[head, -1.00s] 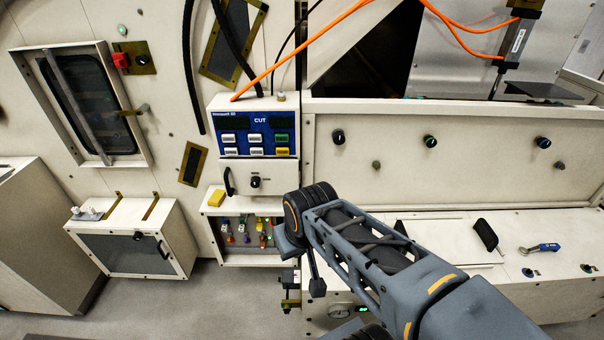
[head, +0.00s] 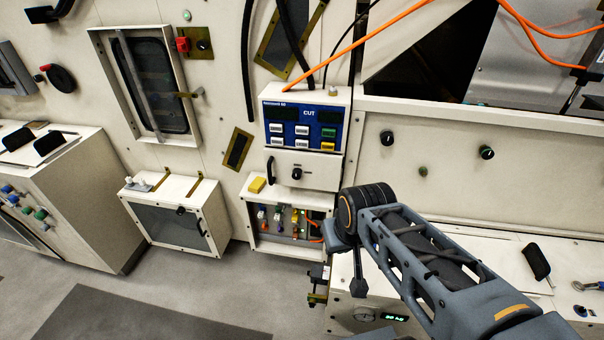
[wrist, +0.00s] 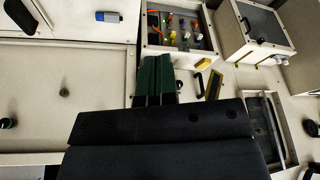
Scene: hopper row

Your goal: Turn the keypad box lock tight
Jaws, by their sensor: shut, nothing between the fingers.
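The keypad box (head: 305,125) has a blue panel with several buttons and the word CUT, high on the wall in the head view. Below its keys is a pale front with a black lock knob (head: 297,173) and a black handle (head: 270,170) at its left. In the wrist view the handle (wrist: 198,85) shows beside my fingers; most of the box is hidden behind my gripper. My gripper (wrist: 153,62) is shut and empty, its dark green fingers together. In the head view my arm's wrist is right of and below the box, apart from the knob.
An open bin with colored connectors (head: 285,222) sits below the box, with a yellow block (head: 257,185) on its top. A grey-fronted cabinet (head: 175,226) stands to the left. An orange cable (head: 330,50) runs above the box. A bench with a black handle (head: 537,261) lies right.

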